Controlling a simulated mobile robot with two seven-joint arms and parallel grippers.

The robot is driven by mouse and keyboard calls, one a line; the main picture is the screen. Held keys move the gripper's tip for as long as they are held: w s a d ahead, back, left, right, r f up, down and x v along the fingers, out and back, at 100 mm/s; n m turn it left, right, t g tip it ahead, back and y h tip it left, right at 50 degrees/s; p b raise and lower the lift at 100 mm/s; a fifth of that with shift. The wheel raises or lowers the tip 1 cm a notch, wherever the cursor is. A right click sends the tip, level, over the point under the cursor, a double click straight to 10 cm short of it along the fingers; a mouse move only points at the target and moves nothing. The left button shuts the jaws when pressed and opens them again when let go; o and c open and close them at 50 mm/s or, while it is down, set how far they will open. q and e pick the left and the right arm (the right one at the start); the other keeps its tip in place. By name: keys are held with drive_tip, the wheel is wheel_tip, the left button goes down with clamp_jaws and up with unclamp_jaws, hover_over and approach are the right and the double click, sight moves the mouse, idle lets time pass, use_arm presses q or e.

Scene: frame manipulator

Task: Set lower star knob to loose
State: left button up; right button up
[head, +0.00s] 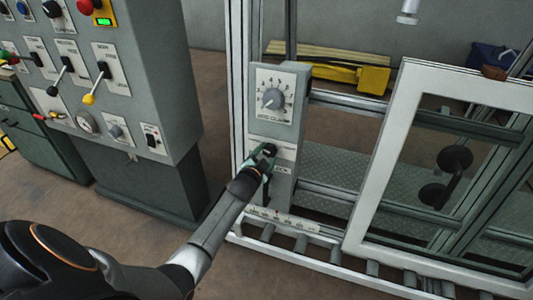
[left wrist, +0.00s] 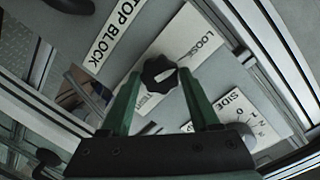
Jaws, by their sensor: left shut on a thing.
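The black star knob (left wrist: 158,71) sits on a white plate (left wrist: 190,38) in the left wrist view. The plate reads LOOSE at its upper right and TIGHT at its lower left, partly covered. A small white mark shows on the knob; which word it points to is not clear. My left gripper (left wrist: 158,76) has its green fingers on either side of the knob, shut on it. In the head view my left gripper (head: 265,157) is at the grey panel's lower plate, where the knob is mostly hidden. My right gripper is not in view.
A numbered dial (head: 272,98) is above on the same grey panel. A SIDE dial (left wrist: 232,143) lies close to the right finger, and another black knob (left wrist: 47,158) is at lower left. A white frame (head: 385,160) stands right, over rollers. A control cabinet (head: 165,70) stands left.

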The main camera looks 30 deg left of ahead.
drive_tip(key=shift+s, duration=0.1)
idle(0.4)
use_arm(q)
drive_tip(key=o, duration=1.4)
drive_tip(key=shift+c, duration=0.2)
use_arm(e)
drive_tip(key=shift+s+f, duration=0.1)
use_arm(q)
drive_tip(key=p+v, duration=0.3)
drive_tip(key=v, duration=0.9)
drive_tip(key=shift+s, duration=0.25)
use_arm(e)
drive_tip(key=shift+s+d+r+h, duration=0.15)
drive_tip(key=shift+d+r, duration=0.3)
drive_tip(key=shift+s+d+r+h, duration=0.15)
drive_tip(key=shift+d+r, duration=0.25)
drive_tip(key=shift+d, duration=0.05)
